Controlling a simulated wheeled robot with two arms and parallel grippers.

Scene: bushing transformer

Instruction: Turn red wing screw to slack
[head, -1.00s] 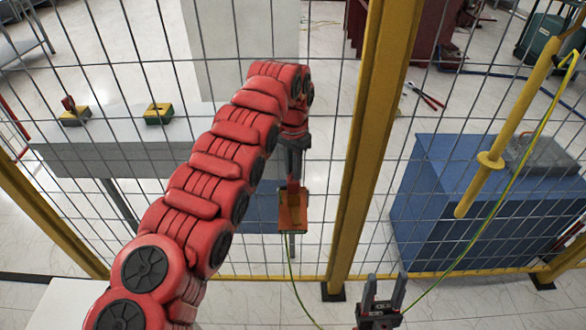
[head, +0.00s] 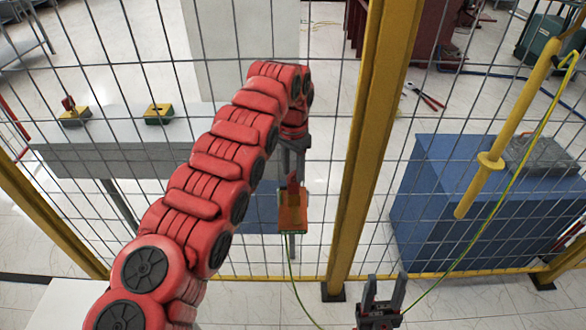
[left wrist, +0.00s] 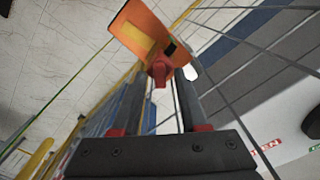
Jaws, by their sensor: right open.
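The red wing screw (head: 293,188) stands on an orange clamp (head: 292,215) at the mesh fence in the head view. In the left wrist view the red wing screw (left wrist: 159,73) sits between my left fingertips, against the orange clamp (left wrist: 137,27), and fills the narrow gap. My left gripper (head: 293,165) comes down from above, its fingers on either side of the screw; it also shows in the left wrist view (left wrist: 160,85). My arm partly hides it in the head view. My right gripper (head: 386,285) is open and empty at the bottom, apart from the clamp.
A mesh fence with a yellow post (head: 372,130) stands in front. A green-yellow cable (head: 292,275) hangs from the clamp. A yellow rod (head: 505,135) is at the right. Behind the fence are a blue box (head: 440,195) and a grey table (head: 110,155).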

